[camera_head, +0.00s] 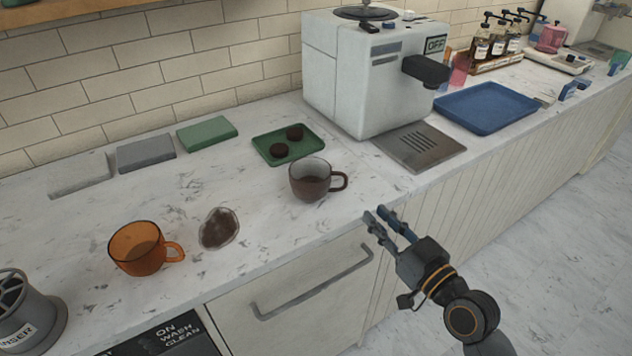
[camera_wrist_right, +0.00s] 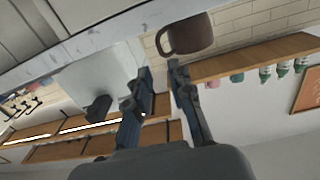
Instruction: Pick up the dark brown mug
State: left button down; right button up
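The dark brown mug (camera_head: 309,181) stands upright on the marble counter, in front of the green tray, with its handle toward the right. My right gripper (camera_head: 379,215) is in front of the counter edge, to the right of and nearer than the mug, apart from it. Its fingers are parted and nothing is between them. In the right wrist view, the mug (camera_wrist_right: 191,36) shows beyond the fingertips, its handle on the left, and the open gripper (camera_wrist_right: 160,75) is empty. My left gripper is not in view.
A white coffee machine (camera_head: 345,85) stands at the back right, near a blue tray (camera_head: 487,107).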

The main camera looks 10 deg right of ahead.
aim_at(346, 181)
jog(key=x, duration=0.5)
jog(key=shift+w+a+p, duration=0.1)
jog(key=shift+w+p, duration=0.1)
jog(key=shift+p, duration=0.2)
jog(key=x, duration=0.1)
jog(key=p+x, duration=0.1)
jog(key=x, duration=0.3)
jog(key=shift+r, duration=0.35)
jog(key=shift+w+a+f, duration=0.1)
jog(key=shift+w, duration=0.15)
jog(key=shift+c, duration=0.3)
grip_shut()
